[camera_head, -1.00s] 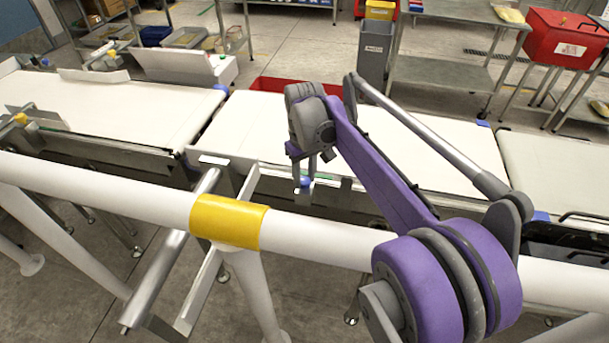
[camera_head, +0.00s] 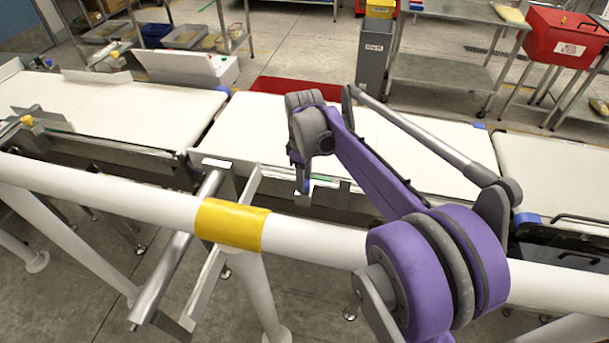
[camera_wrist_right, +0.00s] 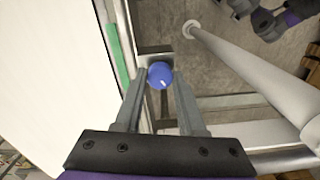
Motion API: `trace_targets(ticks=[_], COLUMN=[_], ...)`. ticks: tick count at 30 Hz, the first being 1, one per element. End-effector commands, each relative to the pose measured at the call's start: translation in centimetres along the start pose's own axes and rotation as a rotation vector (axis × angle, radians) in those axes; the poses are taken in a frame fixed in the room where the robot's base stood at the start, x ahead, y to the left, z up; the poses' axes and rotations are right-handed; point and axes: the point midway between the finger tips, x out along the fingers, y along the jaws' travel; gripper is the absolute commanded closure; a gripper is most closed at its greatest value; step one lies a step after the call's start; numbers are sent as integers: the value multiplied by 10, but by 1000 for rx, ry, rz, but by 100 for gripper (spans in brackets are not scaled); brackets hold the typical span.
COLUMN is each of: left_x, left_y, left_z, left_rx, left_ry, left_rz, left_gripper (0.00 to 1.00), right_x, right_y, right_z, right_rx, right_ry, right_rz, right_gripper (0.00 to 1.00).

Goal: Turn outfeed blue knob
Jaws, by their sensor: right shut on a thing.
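The outfeed blue knob (camera_wrist_right: 159,75) is a small round knob with a white mark on its face, on a grey bracket at the belt's side. In the right wrist view it sits between the fingertips of my right gripper (camera_wrist_right: 161,88), which is shut on it. In the head view the right gripper (camera_head: 303,184) reaches down to the near side of the middle belt, and the fingers hide most of the knob (camera_head: 307,187). My left gripper does not show in the head view.
A white rail (camera_head: 325,240) with a yellow band (camera_head: 232,224) runs across the front, under my right arm. The middle white belt (camera_head: 420,150) lies beyond the knob. A green strip (camera_wrist_right: 113,50) runs beside the bracket. A red bin (camera_head: 566,40) stands at the back right.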

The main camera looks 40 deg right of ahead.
Motion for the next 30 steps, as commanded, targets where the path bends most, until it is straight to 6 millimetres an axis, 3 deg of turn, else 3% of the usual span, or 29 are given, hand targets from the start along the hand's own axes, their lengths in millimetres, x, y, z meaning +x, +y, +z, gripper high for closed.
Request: trace_targets(ticks=[12, 27, 28, 30], left_x=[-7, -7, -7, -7], left_y=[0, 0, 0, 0], left_z=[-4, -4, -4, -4], left_rx=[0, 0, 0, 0], left_ry=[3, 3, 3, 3], left_rz=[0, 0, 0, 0], left_gripper=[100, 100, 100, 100], right_x=[-1, -1, -1, -1], right_y=[1, 1, 1, 1], right_z=[0, 0, 0, 0], right_rx=[-175, -193, -193, -193], right_ry=[1, 1, 1, 1], right_rz=[2, 3, 3, 2], right_gripper=[100, 100, 57, 45])
